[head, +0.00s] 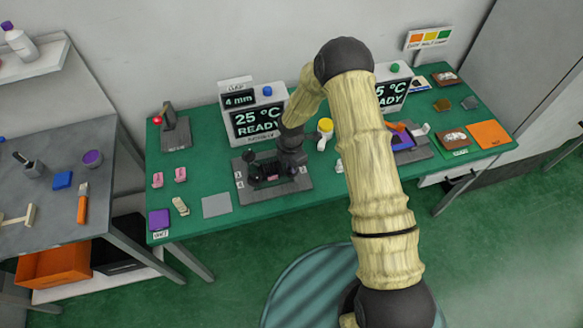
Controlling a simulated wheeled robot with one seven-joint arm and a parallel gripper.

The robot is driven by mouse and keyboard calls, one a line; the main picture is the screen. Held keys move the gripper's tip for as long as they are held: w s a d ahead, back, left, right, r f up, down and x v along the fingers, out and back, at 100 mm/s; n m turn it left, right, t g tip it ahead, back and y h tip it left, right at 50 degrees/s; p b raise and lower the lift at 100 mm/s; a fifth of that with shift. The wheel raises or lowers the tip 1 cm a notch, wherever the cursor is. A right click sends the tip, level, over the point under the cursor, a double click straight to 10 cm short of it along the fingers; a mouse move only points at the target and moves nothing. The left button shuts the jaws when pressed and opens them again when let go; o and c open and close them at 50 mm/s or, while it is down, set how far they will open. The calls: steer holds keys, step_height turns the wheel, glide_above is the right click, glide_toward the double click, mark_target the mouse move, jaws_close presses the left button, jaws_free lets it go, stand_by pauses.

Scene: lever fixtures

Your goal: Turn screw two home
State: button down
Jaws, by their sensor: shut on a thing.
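A dark grey fixture plate (277,192) lies on the green table, with black knob-like parts and a pink piece (272,178) on it. My gripper (293,167) points down at the right rear part of the fixture. It is shut on a dark screw there, and its fingers and that screw blend together. I cannot tell the screw's number or how deep it sits. A black knob (249,157) stands at the plate's rear left.
Pink pieces (180,174) and a grey square (216,206) lie left. The table's front edge is clear.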

steer(key=m+b, duration=0.2)
steer(key=m, duration=0.2)
steer(key=shift+w+f+m+b, duration=0.1)
steer(key=shift+m+b, duration=0.2)
steer(key=shift+b, duration=0.05)
steer(key=m+b, duration=0.2)
steer(key=m, duration=0.1)
steer(key=shift+m, duration=0.4)
steer(key=m+b, duration=0.1)
steer(key=m, duration=0.2)
steer(key=shift+m+b, duration=0.3)
steer(key=shift+b, duration=0.05)
steer(key=m+b, duration=0.1)
steer(key=m, duration=0.2)
steer(key=shift+m, duration=0.3)
steer(key=m+b, duration=0.1)
steer(key=m, duration=0.2)
steer(key=shift+m, duration=0.3)
steer(key=m, duration=0.3)
steer(key=shift+m+b, duration=0.3)
steer(key=shift+b, duration=0.05)
steer(key=m, duration=0.3)
steer(key=shift+r+m, duration=0.2)
steer(key=shift+m, duration=0.1)
steer(key=m, duration=0.4)
